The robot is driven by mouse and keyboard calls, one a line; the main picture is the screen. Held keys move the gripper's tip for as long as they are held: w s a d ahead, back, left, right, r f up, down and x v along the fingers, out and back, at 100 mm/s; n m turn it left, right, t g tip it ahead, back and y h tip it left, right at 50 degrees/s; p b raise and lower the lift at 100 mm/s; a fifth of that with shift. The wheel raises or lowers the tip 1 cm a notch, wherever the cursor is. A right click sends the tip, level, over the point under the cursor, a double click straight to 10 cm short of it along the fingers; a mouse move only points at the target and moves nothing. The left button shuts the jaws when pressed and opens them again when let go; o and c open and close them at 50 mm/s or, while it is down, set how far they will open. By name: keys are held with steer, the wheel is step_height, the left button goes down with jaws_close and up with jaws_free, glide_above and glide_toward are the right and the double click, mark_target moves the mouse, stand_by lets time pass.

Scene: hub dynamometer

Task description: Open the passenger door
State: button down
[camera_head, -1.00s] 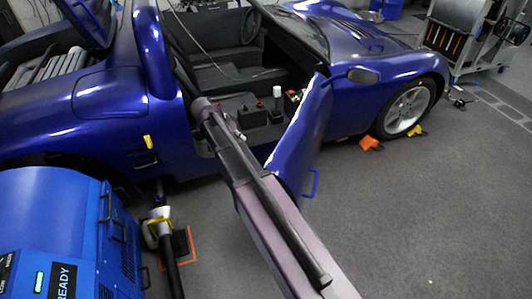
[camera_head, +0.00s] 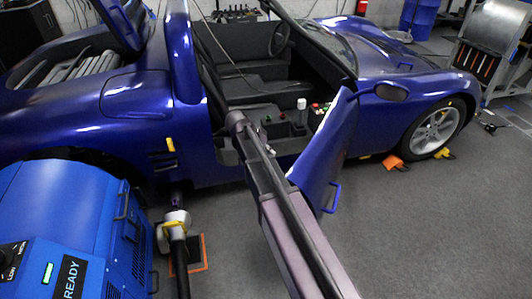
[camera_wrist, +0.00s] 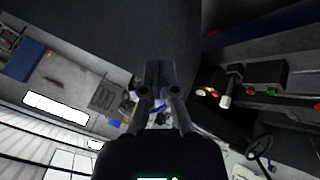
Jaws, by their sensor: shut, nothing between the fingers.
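The passenger door (camera_head: 325,150) of the blue car stands swung outward from the body, with a blue handle (camera_head: 333,198) on its outer face. The door opening shows the seats and the centre console. My arm reaches across the front of the door toward the opening. In the wrist view my gripper (camera_wrist: 153,66) has its fingers together and holds nothing. A dark panel lies just beyond the fingertips; I cannot tell whether they touch it. In the head view the gripper itself is hidden behind my arm.
A blue machine marked READY (camera_head: 70,230) stands at the lower left. A hub unit (camera_head: 176,225) sits beside it at the rear wheel. Orange and yellow chocks (camera_head: 396,162) lie by the front wheel (camera_head: 435,132). A metal cart (camera_head: 490,50) stands at the upper right. The floor right of the door is clear.

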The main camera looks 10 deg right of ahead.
steer(key=s+d+f+b, duration=0.2)
steer(key=d+f+b, duration=0.1)
steer(key=d, duration=0.3)
steer(key=shift+s+d+f+b, duration=0.15)
steer(key=shift+s+f+b, duration=0.25)
steer(key=shift+f, duration=0.25)
steer(key=s+d, duration=1.4)
steer(key=shift+s+d, duration=0.15)
steer(key=shift+s, duration=0.05)
stand_by(0.4)
